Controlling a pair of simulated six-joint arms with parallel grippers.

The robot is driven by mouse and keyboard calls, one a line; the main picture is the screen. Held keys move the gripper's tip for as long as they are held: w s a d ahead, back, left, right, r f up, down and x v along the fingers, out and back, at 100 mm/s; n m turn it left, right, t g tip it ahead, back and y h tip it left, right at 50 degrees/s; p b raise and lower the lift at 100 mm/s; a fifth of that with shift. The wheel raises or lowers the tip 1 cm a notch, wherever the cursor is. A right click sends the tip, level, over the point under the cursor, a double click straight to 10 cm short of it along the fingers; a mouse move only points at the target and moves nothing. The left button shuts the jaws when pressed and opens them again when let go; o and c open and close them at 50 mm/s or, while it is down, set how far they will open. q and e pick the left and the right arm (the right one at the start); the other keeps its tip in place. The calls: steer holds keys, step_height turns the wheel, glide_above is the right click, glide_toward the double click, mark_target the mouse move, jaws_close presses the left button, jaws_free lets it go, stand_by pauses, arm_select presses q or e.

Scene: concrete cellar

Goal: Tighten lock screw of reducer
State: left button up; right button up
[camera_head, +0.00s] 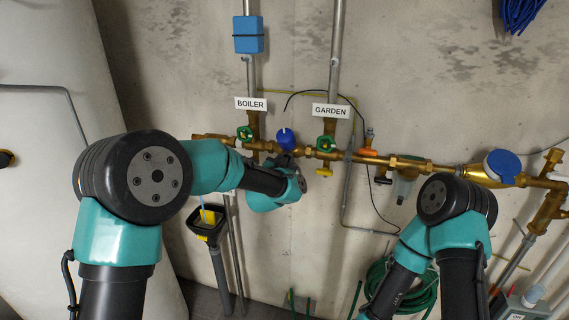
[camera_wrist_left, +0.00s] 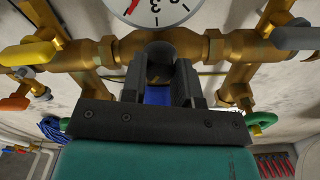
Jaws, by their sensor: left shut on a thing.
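The reducer sits in the brass pipe run, and its blue cap (camera_head: 286,138) shows above my left wrist. In the left wrist view, part of its blue surface (camera_wrist_left: 158,96) shows between my fingers. A dark round-headed piece (camera_wrist_left: 160,57), apparently the lock screw, stands in front of the brass body. My left gripper (camera_wrist_left: 160,78) has its two black fingers on either side of this piece and is shut on it. The fingers hide its sides. In the head view, my left wrist hides the gripper. My right gripper is outside both views.
A round white gauge (camera_wrist_left: 158,9) is close above the fingers. Yellow (camera_wrist_left: 30,52) and grey (camera_wrist_left: 297,37) valve levers flank the pipe. Green valve handles (camera_head: 245,132) (camera_head: 326,143) sit under the BOILER (camera_head: 251,104) and GARDEN (camera_head: 331,110) signs.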

arm_select(q)
steer(key=shift+m, duration=0.5)
steer(key=o, duration=0.9)
steer(key=v, duration=1.7)
steer(key=shift+s+a, duration=0.1)
steer(key=shift+s, duration=0.15)
steer(key=shift+f, duration=0.1)
